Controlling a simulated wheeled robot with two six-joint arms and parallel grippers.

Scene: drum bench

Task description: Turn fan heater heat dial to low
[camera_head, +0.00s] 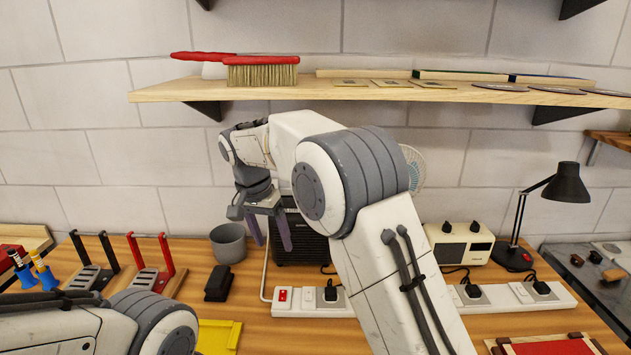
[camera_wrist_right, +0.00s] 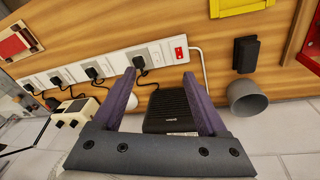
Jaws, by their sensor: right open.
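The fan heater appears to be the black ribbed box (camera_head: 308,246) at the back of the bench, partly covered by my right arm and gripper. It also shows in the right wrist view (camera_wrist_right: 168,112), between and beyond the fingers, with a small pale label. I cannot make out its heat dial in either view. My right gripper (camera_head: 269,232) points down in front of and above the heater's left side. In the right wrist view its purple fingers (camera_wrist_right: 160,80) are apart with nothing held between them. My left gripper is not in view; only part of my left arm shows.
A white power strip (camera_head: 300,310) with plugs and cords lies in front of the heater. A grey cup (camera_head: 228,243) and small black block (camera_head: 219,283) stand to its left. A shelf (camera_head: 350,92) hangs above. A black lamp (camera_head: 566,186) and cream device (camera_head: 458,243) stand right.

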